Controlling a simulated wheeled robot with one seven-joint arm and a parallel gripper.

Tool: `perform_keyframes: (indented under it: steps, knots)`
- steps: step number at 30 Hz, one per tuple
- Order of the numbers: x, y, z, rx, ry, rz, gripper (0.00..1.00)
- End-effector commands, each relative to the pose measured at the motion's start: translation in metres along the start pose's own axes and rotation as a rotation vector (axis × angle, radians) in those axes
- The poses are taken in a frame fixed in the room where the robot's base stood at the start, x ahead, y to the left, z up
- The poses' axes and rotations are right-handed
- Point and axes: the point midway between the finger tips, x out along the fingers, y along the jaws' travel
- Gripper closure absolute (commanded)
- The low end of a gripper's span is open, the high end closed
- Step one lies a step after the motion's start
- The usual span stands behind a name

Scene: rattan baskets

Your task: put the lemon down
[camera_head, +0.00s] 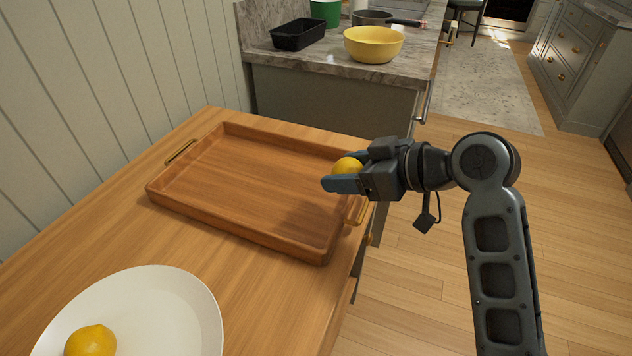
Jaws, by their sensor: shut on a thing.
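A yellow lemon (347,166) is between the two fingers of my gripper (342,174), which is shut on it. The gripper comes in from the right and holds the lemon above the right end of a wooden tray (235,235). A shadow falls on the tray floor below and left of the gripper. The tray is empty, with a brass handle at each end. A second lemon (91,341) lies on a white plate (175,310) at the bottom left. Part of the held lemon is hidden by the near finger.
The tray and plate stand on a wooden countertop (120,235) beside a panelled wall. A stone counter (310,66) behind holds a yellow bowl (373,44), a black loaf pan (298,35), a green container (325,12) and a dark pan (372,18). Open floor lies right.

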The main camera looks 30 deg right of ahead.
Motion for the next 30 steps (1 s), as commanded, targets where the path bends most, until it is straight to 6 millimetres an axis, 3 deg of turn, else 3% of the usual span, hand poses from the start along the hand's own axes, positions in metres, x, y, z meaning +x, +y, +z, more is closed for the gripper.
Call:
perform_keyframes:
  steps: [3, 9, 14, 17, 20, 24, 30]
  knots:
    - [-0.019, 0.007, -0.002, -0.001, 0.002, 0.003, 0.69]
    - [-0.035, 0.012, -0.003, -0.002, 0.002, 0.000, 0.69]
    - [-0.035, 0.009, -0.005, -0.007, 0.002, -0.011, 0.69]
    - [-0.028, -0.004, -0.011, -0.029, 0.003, -0.057, 0.69]
    - [-0.017, -0.033, -0.023, -0.076, 0.004, -0.154, 0.69]
    - [-0.001, -0.091, -0.043, -0.172, 0.003, -0.346, 0.69]
    - [0.005, -0.175, -0.063, -0.320, 0.002, -0.611, 0.69]
